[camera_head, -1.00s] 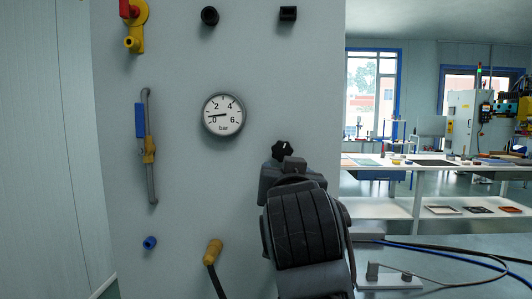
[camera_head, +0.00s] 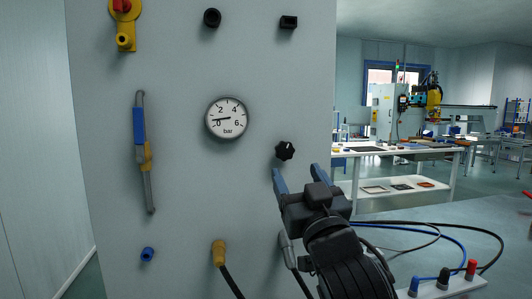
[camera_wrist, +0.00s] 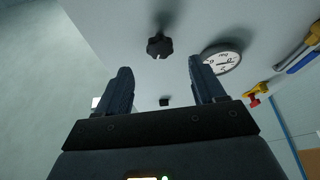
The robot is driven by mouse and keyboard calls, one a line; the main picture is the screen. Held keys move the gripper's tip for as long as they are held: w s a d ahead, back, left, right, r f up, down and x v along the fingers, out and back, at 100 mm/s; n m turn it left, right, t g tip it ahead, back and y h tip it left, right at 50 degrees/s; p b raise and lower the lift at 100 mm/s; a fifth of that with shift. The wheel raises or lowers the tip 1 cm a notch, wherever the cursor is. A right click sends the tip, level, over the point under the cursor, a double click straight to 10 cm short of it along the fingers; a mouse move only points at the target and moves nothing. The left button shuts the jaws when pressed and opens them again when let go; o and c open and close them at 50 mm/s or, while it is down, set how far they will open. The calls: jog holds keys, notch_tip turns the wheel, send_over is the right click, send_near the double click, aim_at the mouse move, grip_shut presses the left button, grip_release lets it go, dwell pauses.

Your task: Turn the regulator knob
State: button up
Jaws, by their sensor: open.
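The regulator knob is a black lobed knob (camera_head: 285,151) on the grey panel, below and right of the round pressure gauge (camera_head: 227,118). The gauge needle points near 0, toward the left. My gripper (camera_head: 297,176) is just below the knob in the head view, with its blue-grey fingers spread apart and nothing between them. In the wrist view the knob (camera_wrist: 159,46) lies beyond the open fingertips (camera_wrist: 158,75), between their lines and apart from them. A small light mark shows on the knob's edge there.
The panel also carries a blue-and-yellow valve lever (camera_head: 141,140), a yellow-and-red fitting (camera_head: 124,30), two black fittings at the top, a blue plug (camera_head: 147,254) and a yellow hose connector (camera_head: 218,253). A block with coloured plugs (camera_head: 443,285) and cables lies at lower right.

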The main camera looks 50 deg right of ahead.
aim_at(285, 155)
jog(key=p+x, duration=0.3)
jog(key=x, duration=0.3)
jog(key=shift+d+r, duration=0.1)
jog(key=shift+r, duration=0.15)
jog(key=shift+w+d+r, duration=0.15)
jog(key=shift+w+d, duration=0.2)
jog(key=shift+w, duration=0.3)
jog(key=shift+c, duration=0.3)
jog(key=c, duration=1)
jog(key=shift+f+m+h+b, duration=0.2)
jog(key=shift+m+h+b, duration=0.1)
jog(key=shift+m+b, duration=0.3)
